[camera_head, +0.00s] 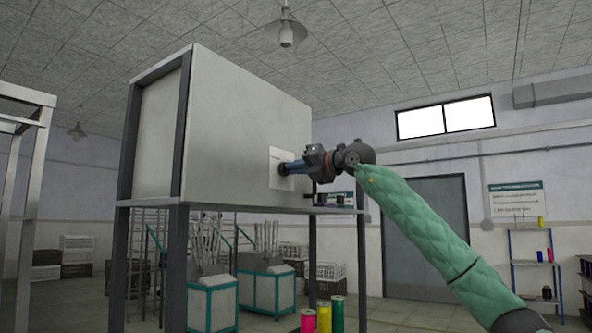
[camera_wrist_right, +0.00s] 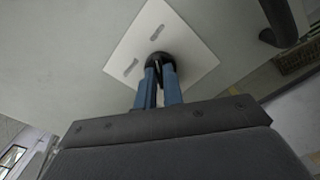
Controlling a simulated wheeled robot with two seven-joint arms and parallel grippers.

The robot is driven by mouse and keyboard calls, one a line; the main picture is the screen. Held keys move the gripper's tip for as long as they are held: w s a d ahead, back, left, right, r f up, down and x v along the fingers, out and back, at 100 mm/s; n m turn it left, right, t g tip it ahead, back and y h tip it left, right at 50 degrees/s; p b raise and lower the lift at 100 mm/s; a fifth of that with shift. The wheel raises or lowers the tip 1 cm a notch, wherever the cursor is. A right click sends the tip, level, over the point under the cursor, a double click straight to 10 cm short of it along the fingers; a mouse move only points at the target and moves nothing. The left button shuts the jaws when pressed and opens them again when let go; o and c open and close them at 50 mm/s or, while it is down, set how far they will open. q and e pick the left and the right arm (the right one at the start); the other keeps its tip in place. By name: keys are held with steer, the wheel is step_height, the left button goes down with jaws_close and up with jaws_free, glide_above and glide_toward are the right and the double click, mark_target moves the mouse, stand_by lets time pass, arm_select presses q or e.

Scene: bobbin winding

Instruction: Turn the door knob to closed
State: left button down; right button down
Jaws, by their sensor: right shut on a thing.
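The door knob (camera_wrist_right: 158,59) is a dark round knob in the middle of a white plate with two slots (camera_wrist_right: 187,42), in the right wrist view. The plate also shows on the front of a large grey cabinet (camera_head: 235,125) in the head view. My right gripper (camera_head: 284,168) reaches the plate from the right. Its blue fingers (camera_wrist_right: 158,75) are shut on the knob, which they partly cover. The knob itself is hidden behind the fingers in the head view. My left gripper is in neither view.
The cabinet stands raised on dark posts (camera_head: 173,270). A dark handle (camera_wrist_right: 284,22) shows at the upper right in the wrist view. Colored spools (camera_head: 323,318) stand below the cabinet, with teal-framed bins (camera_head: 266,290) behind. A grey door (camera_head: 425,235) is in the back wall.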

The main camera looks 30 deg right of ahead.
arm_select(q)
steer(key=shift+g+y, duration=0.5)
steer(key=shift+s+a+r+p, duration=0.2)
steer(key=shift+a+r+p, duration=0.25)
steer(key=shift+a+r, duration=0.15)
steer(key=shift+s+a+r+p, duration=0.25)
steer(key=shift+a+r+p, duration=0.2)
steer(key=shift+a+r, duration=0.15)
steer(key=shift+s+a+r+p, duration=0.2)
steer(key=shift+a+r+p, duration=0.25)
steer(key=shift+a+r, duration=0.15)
arm_select(e)
steer(key=shift+a+n, duration=0.15)
steer(key=shift+n, duration=7.95)
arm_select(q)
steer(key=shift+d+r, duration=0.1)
arm_select(e)
steer(key=c, duration=1.5)
jaws_free()
